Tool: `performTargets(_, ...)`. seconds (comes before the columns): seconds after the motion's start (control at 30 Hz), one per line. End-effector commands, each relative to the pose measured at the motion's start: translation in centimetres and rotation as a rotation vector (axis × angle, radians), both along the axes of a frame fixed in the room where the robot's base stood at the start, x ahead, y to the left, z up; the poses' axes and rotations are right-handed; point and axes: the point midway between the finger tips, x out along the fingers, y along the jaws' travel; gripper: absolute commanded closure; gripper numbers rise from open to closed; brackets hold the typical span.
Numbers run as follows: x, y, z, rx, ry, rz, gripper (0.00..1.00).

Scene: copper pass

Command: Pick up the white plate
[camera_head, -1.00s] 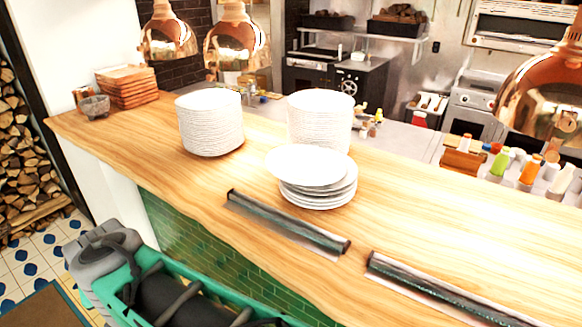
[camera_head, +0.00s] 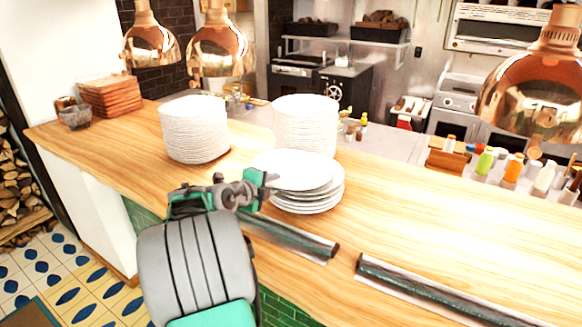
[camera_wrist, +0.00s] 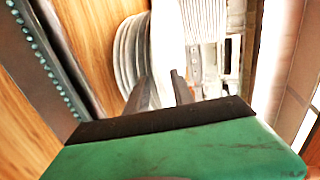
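A white plate (camera_head: 292,168) lies on top of a short stack of white plates (camera_head: 312,203) on the wooden counter, shifted left over the ones below and a little tilted. In the wrist view, the top plate (camera_wrist: 166,40) shows beside the edges of the stacked plates (camera_wrist: 128,52). My gripper (camera_head: 270,182) is at the plate's near left edge. In the wrist view my gripper (camera_wrist: 163,82) has its two fingers apart, with the plate's rim appearing between them. I cannot tell whether a finger touches the plate.
Two tall plate stacks (camera_head: 194,130) (camera_head: 304,124) stand behind on the counter (camera_head: 420,220). Copper lamps (camera_head: 220,50) (camera_head: 530,90) hang above. Dark rails (camera_head: 290,237) (camera_head: 430,288) lie along the front edge. Bottles (camera_head: 514,167) stand at the right. The counter right of the plates is clear.

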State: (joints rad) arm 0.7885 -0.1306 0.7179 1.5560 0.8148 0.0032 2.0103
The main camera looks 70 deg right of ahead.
Motion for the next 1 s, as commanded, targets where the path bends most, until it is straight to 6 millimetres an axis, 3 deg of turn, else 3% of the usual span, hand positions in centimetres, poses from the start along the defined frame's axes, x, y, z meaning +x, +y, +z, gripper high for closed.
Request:
performTargets(0.27,-0.05,-0.74,-0.38,0.0,0.0,0.001,0.71)
performTargets(0.63,-0.03,-0.71,-0.36,0.0,0.0,0.002,1.0)
performTargets(1.0,-0.03,-0.7,-0.36,0.001,0.0,0.002,1.0)
